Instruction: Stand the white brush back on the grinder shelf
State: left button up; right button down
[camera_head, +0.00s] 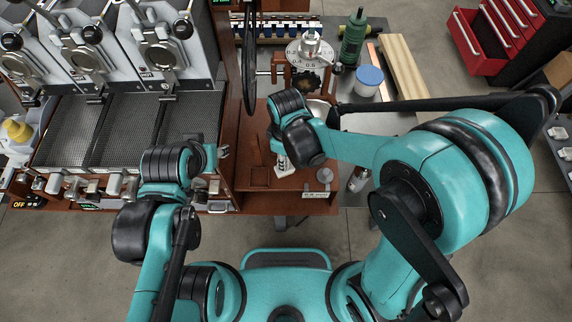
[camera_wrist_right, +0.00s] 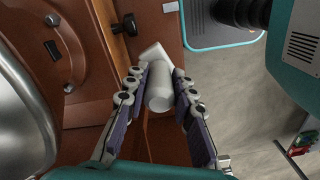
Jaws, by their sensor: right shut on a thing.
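My right gripper (camera_wrist_right: 160,100) is shut on the white brush (camera_wrist_right: 158,88), which lies between its two fingers in the right wrist view. The brush's rounded white end faces that camera, and its far end reaches past the fingertips. In the head view the right gripper (camera_head: 283,165) is over the brown wooden shelf (camera_head: 260,203) of the grinder, mostly hidden under my wrist. I cannot tell whether the brush touches the shelf. My left gripper (camera_head: 222,152) shows only in part, left of the shelf by the roaster; its fingers are too small to read.
The grinder's numbered dial (camera_head: 295,48) is behind the right wrist. A steel counter carries a blue-lidded jar (camera_head: 369,79), a green bottle (camera_head: 352,40) and wooden boards (camera_head: 400,68). The roaster trays (camera_head: 125,130) fill the left. A small metal cylinder (camera_head: 358,180) stands right of the shelf.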

pick_arm(q)
jog(key=shift+s+f, duration=0.1)
jog(key=shift+s, duration=0.05)
pick_arm(e)
jog(key=shift+w+d+f, duration=0.1)
jog(key=shift+w+f, duration=0.25)
jog(key=shift+f, duration=0.05)
pick_arm(q)
jog(key=shift+f+b, duration=0.55)
jog(key=shift+b, duration=0.05)
pick_arm(e)
jog(key=shift+f, duration=1.85)
pick_arm(q)
jog(key=shift+f, duration=0.2)
pick_arm(e)
jog(key=shift+f, duration=0.2)
jog(key=c, duration=1.3)
grip_release()
pick_arm(q)
jog(key=shift+r, duration=0.15)
pick_arm(e)
jog(key=shift+r, duration=0.15)
